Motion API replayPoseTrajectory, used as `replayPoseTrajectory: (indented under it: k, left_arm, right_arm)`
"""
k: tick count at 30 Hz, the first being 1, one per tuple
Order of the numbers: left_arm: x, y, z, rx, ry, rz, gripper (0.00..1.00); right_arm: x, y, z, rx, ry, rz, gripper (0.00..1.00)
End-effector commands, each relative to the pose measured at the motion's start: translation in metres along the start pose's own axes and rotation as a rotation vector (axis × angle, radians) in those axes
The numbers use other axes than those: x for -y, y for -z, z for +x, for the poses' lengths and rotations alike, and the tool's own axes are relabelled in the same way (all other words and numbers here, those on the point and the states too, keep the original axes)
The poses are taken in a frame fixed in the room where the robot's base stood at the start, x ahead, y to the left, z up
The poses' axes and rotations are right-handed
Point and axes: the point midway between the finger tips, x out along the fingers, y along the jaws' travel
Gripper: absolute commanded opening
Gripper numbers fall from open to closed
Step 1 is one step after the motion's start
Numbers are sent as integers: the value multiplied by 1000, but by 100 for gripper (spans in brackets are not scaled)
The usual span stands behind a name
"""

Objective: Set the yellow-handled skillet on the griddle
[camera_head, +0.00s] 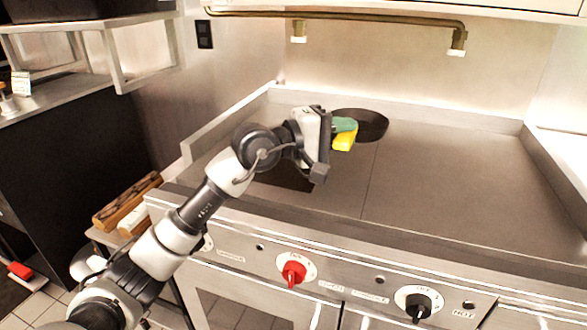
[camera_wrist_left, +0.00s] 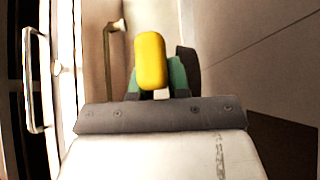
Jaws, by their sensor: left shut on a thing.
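The skillet has a black round pan (camera_head: 372,124) and a yellow handle (camera_head: 345,141). My left gripper (camera_head: 343,126) has green fingertips and is shut on the yellow handle. The pan is over the back left part of the griddle (camera_head: 450,175), beyond the gripper. I cannot tell whether its base touches the griddle plate. In the left wrist view the yellow handle (camera_wrist_left: 150,60) stands between the green fingers, and part of the dark pan (camera_wrist_left: 190,66) shows behind it. My right gripper is not in view.
The griddle has raised metal walls at its back and sides; its middle and right are clear. A brass pipe (camera_head: 370,16) with lamps hangs above the back. The front panel has a red knob (camera_head: 293,271) and a black knob (camera_head: 418,305). Wooden boards (camera_head: 127,200) lie at the left.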

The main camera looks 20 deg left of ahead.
Motion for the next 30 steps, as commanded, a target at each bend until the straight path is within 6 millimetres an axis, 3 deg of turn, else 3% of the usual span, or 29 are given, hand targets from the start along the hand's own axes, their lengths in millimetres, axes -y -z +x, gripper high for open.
replayPoseTrajectory:
  k: [6, 12, 17, 24, 30]
  left_arm:
    - [30, 25, -43, -5, -3, 1, 0]
    - [48, 40, -69, -3, -4, 2, 0]
    - [53, 43, -76, -1, -5, 4, 0]
    - [85, 43, -75, -1, -6, 0, 0]
    - [91, 44, -75, -2, -5, 4, 0]
  right_arm:
    - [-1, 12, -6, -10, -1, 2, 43]
    - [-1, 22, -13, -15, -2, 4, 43]
    - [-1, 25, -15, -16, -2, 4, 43]
    - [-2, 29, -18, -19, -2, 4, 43]
    - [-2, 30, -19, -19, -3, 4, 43]
